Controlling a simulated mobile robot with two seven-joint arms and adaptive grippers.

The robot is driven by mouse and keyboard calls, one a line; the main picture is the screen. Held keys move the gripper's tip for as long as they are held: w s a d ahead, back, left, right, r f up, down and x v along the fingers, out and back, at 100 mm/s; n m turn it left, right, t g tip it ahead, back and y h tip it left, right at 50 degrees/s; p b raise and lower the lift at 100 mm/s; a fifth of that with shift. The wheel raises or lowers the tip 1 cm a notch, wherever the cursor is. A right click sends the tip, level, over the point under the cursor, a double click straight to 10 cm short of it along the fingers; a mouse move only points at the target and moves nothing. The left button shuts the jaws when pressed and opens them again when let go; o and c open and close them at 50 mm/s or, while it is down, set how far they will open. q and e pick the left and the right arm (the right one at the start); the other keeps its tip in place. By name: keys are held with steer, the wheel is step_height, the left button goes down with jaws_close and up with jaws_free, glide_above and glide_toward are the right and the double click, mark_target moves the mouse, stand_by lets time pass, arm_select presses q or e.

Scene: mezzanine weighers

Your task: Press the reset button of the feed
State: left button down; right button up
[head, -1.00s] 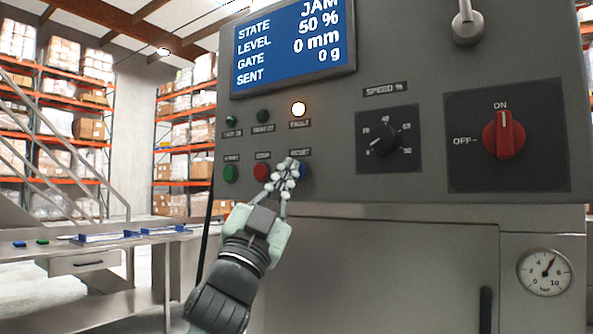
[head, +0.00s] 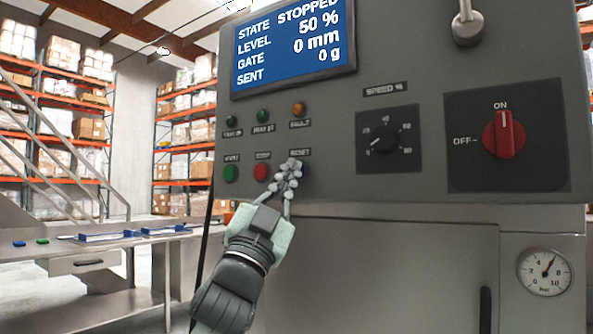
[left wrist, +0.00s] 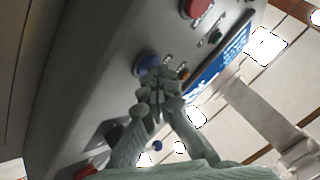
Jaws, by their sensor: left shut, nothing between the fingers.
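The blue reset button (head: 306,171) is on the grey control panel, under the label RESET. My left gripper (head: 289,172) is shut and empty, its fingertips in front of the button and covering its left part. In the left wrist view the blue button (left wrist: 147,64) shows just beyond the closed fingertips (left wrist: 160,82). I cannot tell whether they touch it. The blue display (head: 295,45) reads STATE STOPPED, LEVEL 50 %, GATE 0 mm, SENT 0 g. The fault lamp (head: 299,109) is dull amber. My right gripper is not in view.
A red button (head: 262,172) and a green button (head: 231,173) sit left of the reset button. To the right are the speed knob (head: 384,138) and the red rotary switch (head: 503,134), at ON. A pressure gauge (head: 545,271) is lower right. A steel bench (head: 100,267) stands at left.

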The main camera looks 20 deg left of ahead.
arm_select(q)
steer(key=shift+s, duration=0.1)
steer(key=shift+s+a, duration=0.15)
steer(key=shift+s, duration=0.55)
steer(key=s, duration=0.5)
steer(key=shift+a+p, duration=0.35)
steer(key=shift+f, duration=0.1)
stand_by(0.6)
